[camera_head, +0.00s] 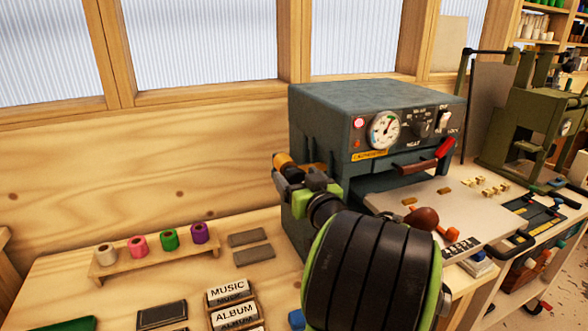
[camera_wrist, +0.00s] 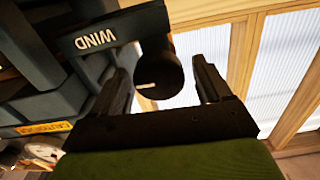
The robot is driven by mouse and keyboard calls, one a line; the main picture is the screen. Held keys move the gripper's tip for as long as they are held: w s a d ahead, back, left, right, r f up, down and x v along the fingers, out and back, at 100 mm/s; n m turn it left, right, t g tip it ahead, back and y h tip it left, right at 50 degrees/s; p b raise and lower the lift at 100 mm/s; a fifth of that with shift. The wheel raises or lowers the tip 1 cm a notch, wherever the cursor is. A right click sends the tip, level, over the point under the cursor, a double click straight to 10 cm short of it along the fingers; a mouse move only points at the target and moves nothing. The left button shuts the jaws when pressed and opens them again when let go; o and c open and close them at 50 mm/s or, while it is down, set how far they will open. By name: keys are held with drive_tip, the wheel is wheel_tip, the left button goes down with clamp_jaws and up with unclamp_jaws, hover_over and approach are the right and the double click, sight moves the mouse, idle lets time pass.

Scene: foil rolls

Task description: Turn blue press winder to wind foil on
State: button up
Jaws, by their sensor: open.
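The blue-grey press (camera_head: 325,110) stands on the bench, with a dial gauge and switches on its front. In the wrist view a dark bracket (camera_wrist: 130,22) marked WIND, which reads upside down, carries a round black winder knob (camera_wrist: 158,73) with a pale mark. My gripper (camera_wrist: 160,65) is open, with one finger on each side of the knob; I cannot tell whether they touch it. In the head view my gripper (camera_head: 289,181) is at the press's left side, beside a gold roll (camera_head: 284,161). The knob is hard to make out there.
A wooden rack holds white, pink, green and purple rolls (camera_head: 199,232) on the left. Type blocks reading MUSIC (camera_head: 228,288) and ALBUM lie in front. A green press (camera_head: 525,125) stands at right. Windows are behind.

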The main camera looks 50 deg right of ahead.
drive_tip(key=shift+x, duration=1.1)
drive_tip(key=c, duration=1)
drive_tip(key=shift+o, duration=0.2)
drive_tip(key=shift+m, duration=0.3)
drive_tip(key=shift+m+b, duration=0.45)
drive_tip(key=shift+m, duration=2.15)
drive_tip(key=shift+s+d, duration=0.1)
